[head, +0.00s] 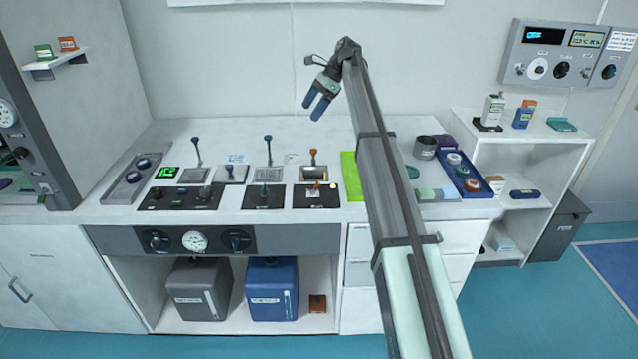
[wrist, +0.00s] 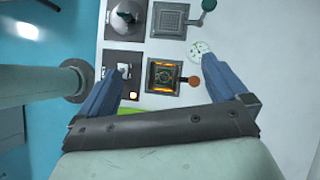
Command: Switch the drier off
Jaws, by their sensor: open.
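My gripper (head: 318,103) is raised above the back of the counter, fingers apart and empty. In the wrist view my gripper (wrist: 162,65) has both fingers spread above the controls. The rightmost black control panel (head: 328,195) has a small light switch knob (head: 317,186) and a lit orange lamp (head: 333,187). In the wrist view this switch (wrist: 124,70) and the lamp (wrist: 133,96) lie between the fingers, near the left finger. Behind it stands a lever with an orange knob (head: 313,152); its square base glows orange in the wrist view (wrist: 163,75). No drier label is readable.
More black panels (head: 262,197) line the front. A green mat (head: 352,175) and a blue tray (head: 478,185) lie to the right. A dark cabinet (head: 40,130) stands at left.

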